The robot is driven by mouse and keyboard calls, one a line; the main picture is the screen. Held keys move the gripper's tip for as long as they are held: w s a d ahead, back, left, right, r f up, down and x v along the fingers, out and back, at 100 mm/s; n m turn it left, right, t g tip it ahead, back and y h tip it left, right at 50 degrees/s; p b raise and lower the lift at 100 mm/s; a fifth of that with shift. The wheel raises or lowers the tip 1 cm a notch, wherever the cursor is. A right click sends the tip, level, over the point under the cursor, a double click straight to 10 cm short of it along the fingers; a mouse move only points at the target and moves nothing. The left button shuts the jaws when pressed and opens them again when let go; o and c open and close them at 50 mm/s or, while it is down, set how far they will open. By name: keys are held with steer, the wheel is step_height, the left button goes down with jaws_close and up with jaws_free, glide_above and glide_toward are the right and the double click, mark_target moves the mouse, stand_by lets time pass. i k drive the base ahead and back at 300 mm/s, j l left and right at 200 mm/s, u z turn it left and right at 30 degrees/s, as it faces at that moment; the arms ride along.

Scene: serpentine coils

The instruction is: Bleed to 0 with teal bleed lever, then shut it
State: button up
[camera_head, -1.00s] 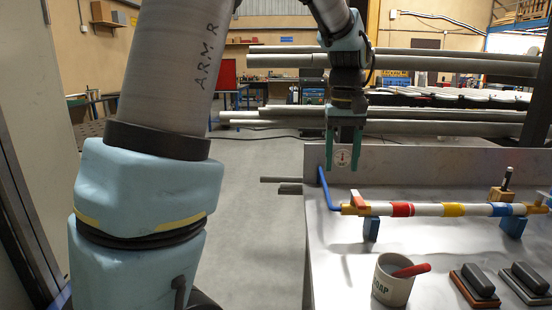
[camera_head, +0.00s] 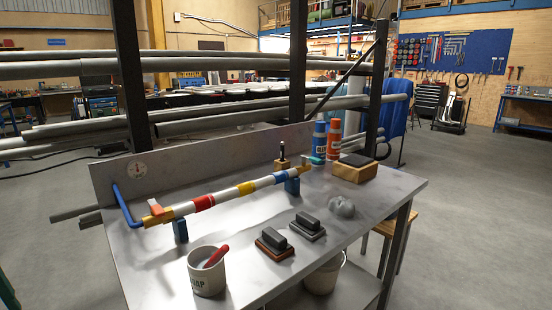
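The teal bleed lever (camera_head: 316,160) is at the right end of the banded pipe (camera_head: 223,197), small in the view. An orange lever (camera_head: 155,208) sits at the pipe's left end, beside a bent blue tube (camera_head: 126,207). My gripper cannot be made out; only a dark green sliver shows at the lower left edge, too little to identify.
On the metal bench (camera_head: 170,270) stand a white cup (camera_head: 207,279) with a red-handled tool, two dark blocks, a grey lump (camera_head: 342,207), a blue bottle (camera_head: 319,144), an orange bottle (camera_head: 334,140) and a wooden block (camera_head: 354,172). Open floor lies right of the bench.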

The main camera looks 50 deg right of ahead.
mark_target(315, 160)
steer(key=k+l+u, duration=0.55)
steer(key=k+l, duration=0.3)
steer(key=k+l+u, duration=0.25)
steer(key=k+l, duration=0.15)
steer(key=l, duration=0.25)
steer(key=k+l+u, duration=0.3)
steer(key=k+l, duration=0.15)
steer(key=l, duration=0.9)
